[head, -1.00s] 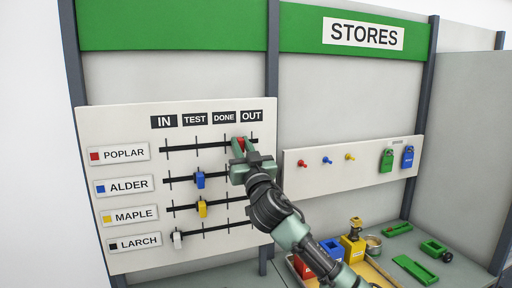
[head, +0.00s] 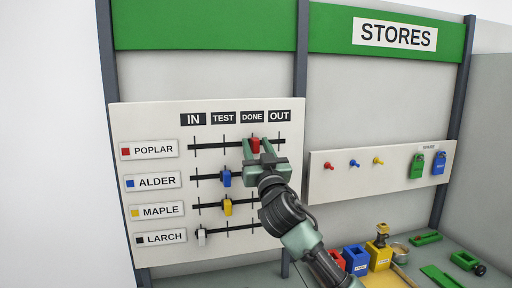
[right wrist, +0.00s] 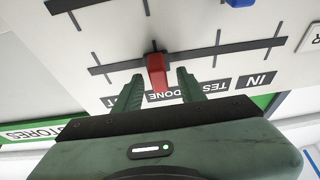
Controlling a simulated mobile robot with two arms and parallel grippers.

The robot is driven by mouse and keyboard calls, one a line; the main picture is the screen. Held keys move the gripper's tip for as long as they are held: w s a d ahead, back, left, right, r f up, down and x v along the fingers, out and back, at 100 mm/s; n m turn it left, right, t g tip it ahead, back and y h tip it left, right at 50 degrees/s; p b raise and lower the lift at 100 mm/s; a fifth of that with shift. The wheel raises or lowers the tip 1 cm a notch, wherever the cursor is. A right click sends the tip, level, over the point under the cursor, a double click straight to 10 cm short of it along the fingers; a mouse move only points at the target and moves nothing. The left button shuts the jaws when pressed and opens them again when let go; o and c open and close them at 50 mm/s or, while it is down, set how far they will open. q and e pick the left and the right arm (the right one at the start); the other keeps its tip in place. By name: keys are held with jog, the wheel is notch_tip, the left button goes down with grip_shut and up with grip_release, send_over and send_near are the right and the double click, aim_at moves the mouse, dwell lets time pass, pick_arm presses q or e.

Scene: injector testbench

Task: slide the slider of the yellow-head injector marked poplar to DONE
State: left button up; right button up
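The POPLAR row's slider is a red block (head: 255,145) on the top rail of the white board (head: 122,117), at the tick under the DONE label (head: 252,118). In the right wrist view the red slider (right wrist: 157,72) also sits at the DONE tick. My right gripper (head: 259,149) is in front of it. Its fingers (right wrist: 158,88) stand apart on either side of the slider, with a gap visible at each side. A small yellow-topped piece (head: 382,230) stands over the yellow box; its marking is too small to read. My left gripper is not in view.
Below are the blue ALDER slider (head: 226,178), yellow MAPLE slider (head: 228,207) and white LARCH slider (head: 201,237). Right of the board, a panel (head: 330,185) carries coloured pegs and green and blue tags. Coloured boxes and green parts lie on the bench below.

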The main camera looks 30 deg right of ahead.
jog(key=b+v, duration=0.3)
jog(key=v, duration=0.4)
jog(key=shift+s, duration=0.15)
jog(key=shift+a+f, duration=0.15)
jog(key=shift+f, duration=0.05)
